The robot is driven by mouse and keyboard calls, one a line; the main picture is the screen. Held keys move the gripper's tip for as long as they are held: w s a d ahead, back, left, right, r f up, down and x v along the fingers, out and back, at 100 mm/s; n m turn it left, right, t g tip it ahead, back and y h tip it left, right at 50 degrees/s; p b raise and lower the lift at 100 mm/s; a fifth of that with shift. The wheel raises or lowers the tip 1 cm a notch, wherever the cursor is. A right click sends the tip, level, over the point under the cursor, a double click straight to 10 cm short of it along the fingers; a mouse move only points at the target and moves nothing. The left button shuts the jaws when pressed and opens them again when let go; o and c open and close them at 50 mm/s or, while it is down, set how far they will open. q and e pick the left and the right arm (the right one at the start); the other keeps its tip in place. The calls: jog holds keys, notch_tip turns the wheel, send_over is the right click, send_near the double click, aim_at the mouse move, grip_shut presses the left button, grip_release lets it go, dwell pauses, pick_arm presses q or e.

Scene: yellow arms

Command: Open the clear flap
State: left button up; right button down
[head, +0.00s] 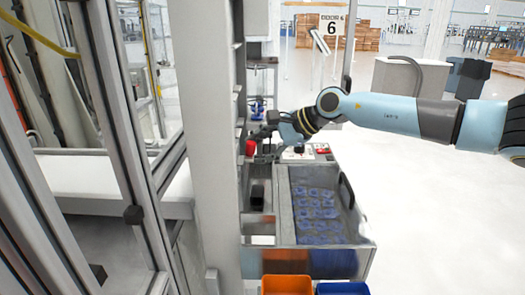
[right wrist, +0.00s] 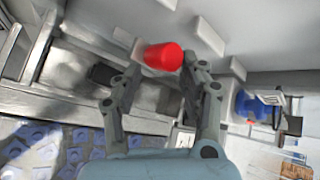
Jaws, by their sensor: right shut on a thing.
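My right gripper (head: 258,147) reaches in from the right, at the far end of the workstation. It also shows in the right wrist view (right wrist: 163,62), with its fingers on either side of a red knob (right wrist: 163,57) and shut on it. The red knob also shows in the head view (head: 249,148), at the gripper's tip beside the pale upright panel. I cannot make out the clear flap itself in either view. My left gripper is not in view.
A grey tray (head: 289,218) with several blue parts (head: 315,205) lies nearer than the gripper. An orange bin (head: 287,285) and a blue bin (head: 342,288) stand below it. A pale column (head: 205,130) rises at the left. Open floor lies to the right.

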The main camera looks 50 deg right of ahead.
jog(key=c, duration=1.1)
grip_release()
jog(key=shift+s+a+f, duration=0.25)
jog(key=shift+a+f, duration=0.1)
jog(key=shift+a, duration=0.1)
jog(key=shift+w+a+r, duration=0.1)
jog(key=shift+w+a, duration=0.15)
jog(key=shift+a, duration=0.1)
jog(key=shift+s+d, duration=0.2)
jog(key=shift+d, duration=0.05)
notch_tip(320, 180, up, 10)
jog(key=shift+r, duration=0.15)
jog(key=shift+w, duration=0.1)
jog(key=shift+c, duration=0.4)
